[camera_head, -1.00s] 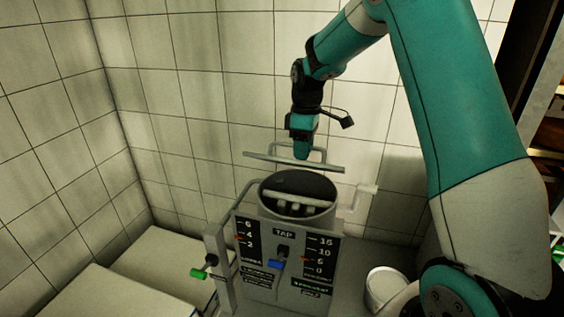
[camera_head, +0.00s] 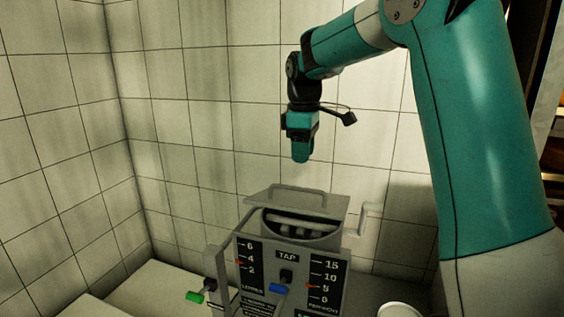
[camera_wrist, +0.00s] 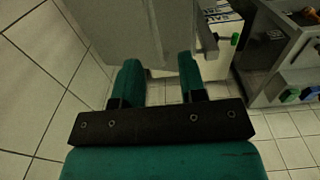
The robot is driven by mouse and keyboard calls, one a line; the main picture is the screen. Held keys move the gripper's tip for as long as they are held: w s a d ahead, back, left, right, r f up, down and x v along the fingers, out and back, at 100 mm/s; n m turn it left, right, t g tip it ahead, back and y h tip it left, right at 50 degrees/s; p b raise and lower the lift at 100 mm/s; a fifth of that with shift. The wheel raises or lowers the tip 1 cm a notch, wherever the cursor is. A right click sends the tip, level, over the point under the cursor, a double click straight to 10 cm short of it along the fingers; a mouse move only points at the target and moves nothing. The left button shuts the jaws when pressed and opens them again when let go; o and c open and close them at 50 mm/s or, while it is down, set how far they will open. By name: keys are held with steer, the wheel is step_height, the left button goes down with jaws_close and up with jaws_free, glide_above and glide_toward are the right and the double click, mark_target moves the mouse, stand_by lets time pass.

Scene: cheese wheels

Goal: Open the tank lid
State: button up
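The tank (camera_head: 331,240) is a grey machine with a round opening and a front panel marked TAP, low in the middle of the head view. Its flat grey lid (camera_head: 268,199) has a bar handle (camera_head: 297,188) on top. The lid sits tilted over the back of the opening, and dark space with pale bars shows below its front edge. My gripper (camera_head: 300,158) is above the handle, pointing down, with a clear gap between them. In the wrist view its two teal fingers (camera_wrist: 158,80) are apart with nothing between them.
A blue tap lever (camera_head: 279,288) and a green-tipped handle (camera_head: 194,297) stick out at the tank's front. A pale pipe (camera_head: 369,213) rises at its right. A white bucket (camera_head: 400,309) stands at bottom right. Tiled walls (camera_head: 180,130) close off the left and back.

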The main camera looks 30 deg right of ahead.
step_height(320, 180, up, 6)
steer(key=s+a+f+b, duration=0.2)
steer(key=s+a+f, duration=0.2)
steer(key=a, duration=0.4)
steer(key=shift+s+a+f+y, duration=0.15)
steer(key=shift+s+a+y, duration=0.15)
steer(key=shift+a, duration=0.1)
steer(key=shift+c, duration=0.5)
